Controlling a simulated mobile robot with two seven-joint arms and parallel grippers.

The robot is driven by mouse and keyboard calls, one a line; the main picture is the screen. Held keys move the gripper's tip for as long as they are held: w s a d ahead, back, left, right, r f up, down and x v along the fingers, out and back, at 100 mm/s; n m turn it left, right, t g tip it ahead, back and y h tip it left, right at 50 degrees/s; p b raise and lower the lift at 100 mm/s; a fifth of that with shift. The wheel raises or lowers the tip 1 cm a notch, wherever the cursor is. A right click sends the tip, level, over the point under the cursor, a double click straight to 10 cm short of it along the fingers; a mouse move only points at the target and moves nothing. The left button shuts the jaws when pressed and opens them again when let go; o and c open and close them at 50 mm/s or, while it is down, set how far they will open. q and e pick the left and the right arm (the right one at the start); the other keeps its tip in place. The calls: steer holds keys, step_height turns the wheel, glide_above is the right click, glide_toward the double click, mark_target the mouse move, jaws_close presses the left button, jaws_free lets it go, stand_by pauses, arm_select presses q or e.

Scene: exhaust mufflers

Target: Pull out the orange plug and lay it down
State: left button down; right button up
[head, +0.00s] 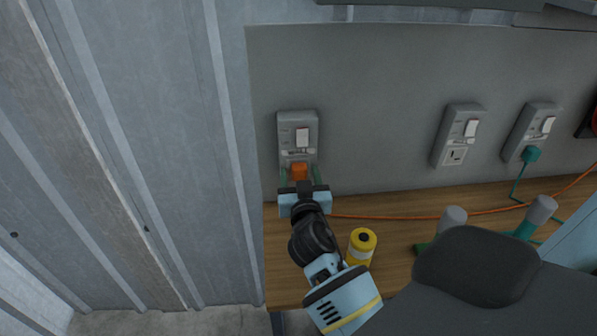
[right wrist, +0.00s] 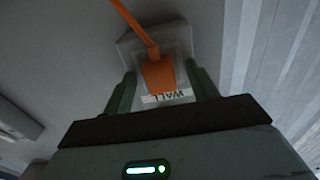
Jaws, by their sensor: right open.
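The orange plug (head: 299,171) sits in the lower part of the left wall socket (head: 298,128) in the head view. In the right wrist view the orange plug (right wrist: 158,73) is against the socket face, with its orange cord running up the picture. My right gripper (head: 300,174) is open, with one green finger on each side of the plug. In the right wrist view the fingers of the right gripper (right wrist: 160,88) stand apart from the plug, with gaps showing. My left gripper is not in view.
A yellow can (head: 361,246) stands on the wooden bench (head: 400,234) right of my arm. The orange cord (head: 430,215) runs along the bench. Two more sockets are on the wall; the far right one holds a teal plug (head: 531,154). Corrugated metal walls the left.

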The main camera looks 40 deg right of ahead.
stand_by(0.3)
jaws_close()
stand_by(0.3)
steer(key=shift+s+a, duration=0.1)
steer(key=shift+s, duration=0.05)
